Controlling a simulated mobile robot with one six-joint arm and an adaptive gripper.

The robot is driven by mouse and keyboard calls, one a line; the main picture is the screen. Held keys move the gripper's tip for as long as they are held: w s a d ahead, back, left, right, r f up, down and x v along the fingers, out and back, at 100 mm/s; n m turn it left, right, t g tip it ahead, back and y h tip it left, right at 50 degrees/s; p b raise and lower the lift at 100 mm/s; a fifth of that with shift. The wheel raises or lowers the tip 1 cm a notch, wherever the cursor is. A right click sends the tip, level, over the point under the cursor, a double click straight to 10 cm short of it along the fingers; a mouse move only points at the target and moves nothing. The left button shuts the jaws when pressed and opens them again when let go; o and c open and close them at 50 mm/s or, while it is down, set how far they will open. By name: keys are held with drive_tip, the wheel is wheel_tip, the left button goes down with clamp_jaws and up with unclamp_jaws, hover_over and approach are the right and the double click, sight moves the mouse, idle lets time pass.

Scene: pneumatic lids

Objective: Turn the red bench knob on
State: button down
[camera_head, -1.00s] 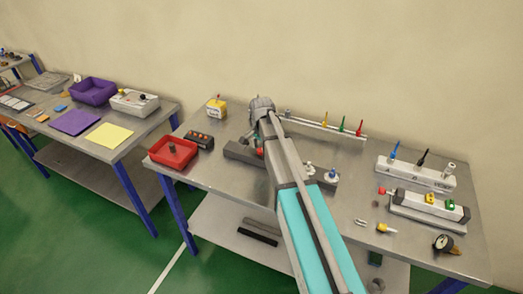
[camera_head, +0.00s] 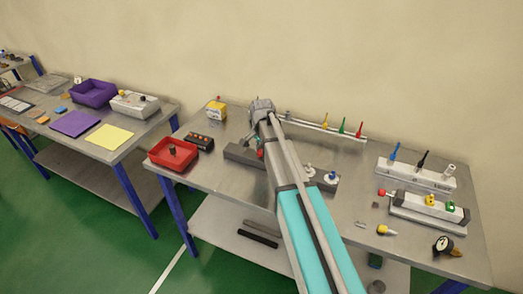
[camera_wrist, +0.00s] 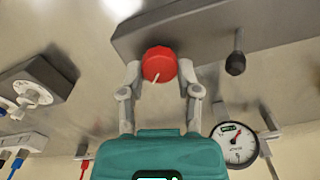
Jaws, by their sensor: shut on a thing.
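The red bench knob (camera_wrist: 159,62) is round with a ribbed edge and a white pointer line, which slants toward the lower left in the wrist view. It sits at the edge of a dark grey bar (camera_wrist: 190,30). My gripper (camera_wrist: 160,72) has one finger on each side of the knob and is shut on it. In the head view only a bit of the red knob (camera_head: 260,154) shows beside my arm; the rest is hidden.
A black-handled lever (camera_wrist: 235,64) stands on the same bar, to the right of the knob. A round gauge (camera_wrist: 235,144) is near my gripper's right side in the wrist view.

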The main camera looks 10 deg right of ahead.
drive_tip(key=shift+n, duration=0.3)
drive_tip(key=n, duration=0.3)
drive_tip(key=shift+a+n, duration=0.1)
drive_tip(key=shift+n, duration=0.2)
drive_tip(key=n, duration=0.4)
drive_tip(key=shift+w+n, duration=0.1)
drive_tip(key=shift+n, duration=0.2)
drive_tip(key=n, duration=0.4)
drive_tip(key=shift+a+n, duration=0.15)
drive_tip(key=shift+n, duration=0.15)
drive_tip(key=n, duration=0.4)
drive_tip(key=shift+n, duration=0.3)
drive_tip(key=shift+c, duration=1.5)
unclamp_jaws()
